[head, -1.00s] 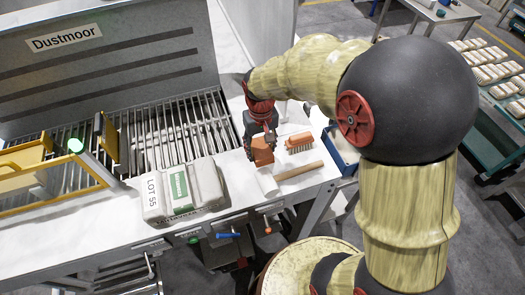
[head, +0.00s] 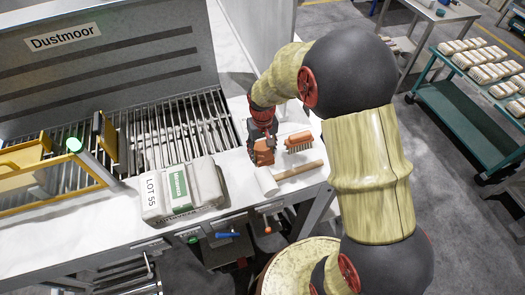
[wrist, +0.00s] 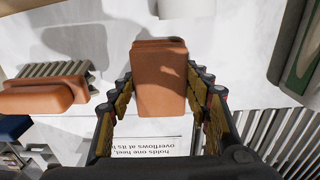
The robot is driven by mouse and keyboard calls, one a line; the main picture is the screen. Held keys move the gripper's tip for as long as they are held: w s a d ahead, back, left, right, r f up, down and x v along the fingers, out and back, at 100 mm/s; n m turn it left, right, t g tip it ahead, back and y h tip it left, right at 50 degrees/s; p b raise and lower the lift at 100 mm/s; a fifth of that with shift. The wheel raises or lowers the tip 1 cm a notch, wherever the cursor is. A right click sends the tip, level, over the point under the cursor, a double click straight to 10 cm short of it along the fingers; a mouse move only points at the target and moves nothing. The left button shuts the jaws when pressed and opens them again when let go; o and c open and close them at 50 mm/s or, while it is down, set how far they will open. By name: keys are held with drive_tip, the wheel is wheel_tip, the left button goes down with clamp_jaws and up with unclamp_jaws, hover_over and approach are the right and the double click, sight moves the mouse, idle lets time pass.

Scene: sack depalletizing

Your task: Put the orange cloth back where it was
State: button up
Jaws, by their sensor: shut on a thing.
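The orange cloth (head: 264,157) is a folded, brick-like bundle at the right end of the white bench. It also shows in the wrist view (wrist: 159,75), between the two fingers. My gripper (head: 262,145) is shut on it from above, with a finger along each side (wrist: 158,88). I cannot tell whether the cloth touches the bench or hangs just above it.
A brush with an orange back (head: 299,141) lies right of the cloth. A mallet with a white head (head: 267,181) and wooden handle (head: 298,170) lies in front. A "LOT 55" sack (head: 205,182) is to the left, before the slatted grate (head: 165,135). Clear bench is scarce around the cloth.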

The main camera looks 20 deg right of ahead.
drive_tip(key=shift+f, duration=0.2)
drive_tip(key=o, duration=1)
drive_tip(key=shift+o, duration=0.5)
drive_tip(key=shift+r, duration=0.2)
